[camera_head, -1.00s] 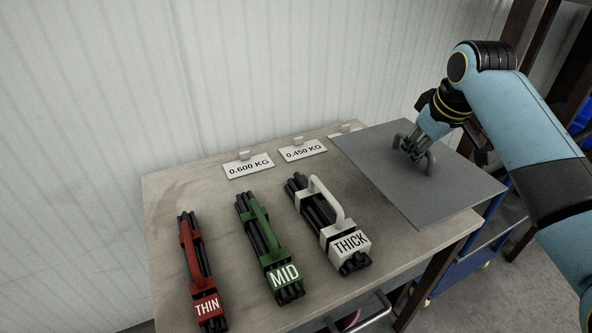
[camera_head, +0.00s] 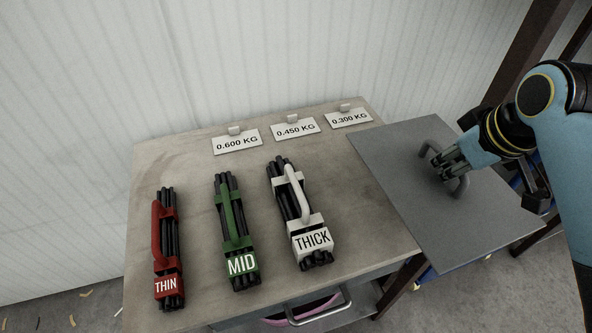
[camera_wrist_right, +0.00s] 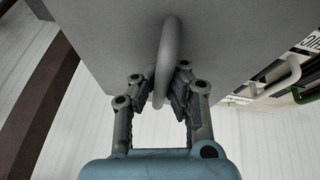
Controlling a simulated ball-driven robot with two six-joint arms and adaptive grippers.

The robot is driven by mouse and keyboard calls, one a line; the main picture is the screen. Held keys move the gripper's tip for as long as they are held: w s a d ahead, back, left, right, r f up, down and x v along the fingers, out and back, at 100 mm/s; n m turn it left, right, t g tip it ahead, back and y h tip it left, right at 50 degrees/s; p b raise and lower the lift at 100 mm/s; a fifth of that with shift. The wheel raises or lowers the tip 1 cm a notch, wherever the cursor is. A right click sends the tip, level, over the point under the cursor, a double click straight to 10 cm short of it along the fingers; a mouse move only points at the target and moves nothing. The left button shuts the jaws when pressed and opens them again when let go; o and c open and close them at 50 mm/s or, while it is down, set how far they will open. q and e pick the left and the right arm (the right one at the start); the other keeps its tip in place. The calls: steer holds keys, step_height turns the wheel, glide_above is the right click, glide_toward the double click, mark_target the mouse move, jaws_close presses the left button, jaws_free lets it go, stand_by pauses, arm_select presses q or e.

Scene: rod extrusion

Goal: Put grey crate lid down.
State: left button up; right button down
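The grey crate lid (camera_head: 408,150) is a flat grey plate with a curved handle (camera_head: 461,186). In the head view it is at the right, overlapping the table's right end and reaching past its edge. My right gripper (camera_head: 447,168) is at the handle. In the right wrist view the handle (camera_wrist_right: 166,62) runs between the fingers of the gripper (camera_wrist_right: 160,88), which are closed around it, and the lid (camera_wrist_right: 110,35) fills the top. Whether the lid touches the table is hard to tell. My left gripper is not in view.
On the table (camera_head: 190,160) lie three rod bundles: red THIN (camera_head: 167,250), green MID (camera_head: 236,230) and white THICK (camera_head: 300,212). Weight signs for 0.600 KG (camera_head: 237,141), 0.450 KG (camera_head: 296,128) and 0.300 KG (camera_head: 349,118) stand along the back. Bare table surrounds the bundles.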

steer(key=shift+s+a+f, duration=0.2)
steer(key=shift+s+f, duration=0.25)
steer(key=shift+s, duration=0.25)
steer(key=shift+w+a+f, duration=0.1)
steer(key=shift+w+f, duration=0.1)
steer(key=shift+w, duration=0.1)
steer(key=w+a+f, duration=0.1)
steer(key=w+f, duration=0.1)
steer(key=w, duration=0.1)
steer(key=w+a+f, duration=0.2)
steer(key=w+a+f+b, duration=0.1)
steer(key=w+a+f, duration=0.1)
steer(key=w, duration=0.1)
steer(key=shift+w+a+f, duration=0.15)
steer(key=shift+w+a, duration=0.1)
steer(key=shift+w, duration=0.1)
steer(key=shift+w+a+f, duration=0.15)
steer(key=shift+w, duration=0.1)
step_height(320, 180, down, 3)
steer(key=shift+f+b, duration=0.1)
steer(key=shift+b, duration=0.2)
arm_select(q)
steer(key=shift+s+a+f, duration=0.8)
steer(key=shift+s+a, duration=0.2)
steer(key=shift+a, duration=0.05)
arm_select(e)
steer(key=shift+f, duration=0.4)
steer(key=shift+f, duration=0.1)
steer(key=c, duration=1.5)
jaws_free()
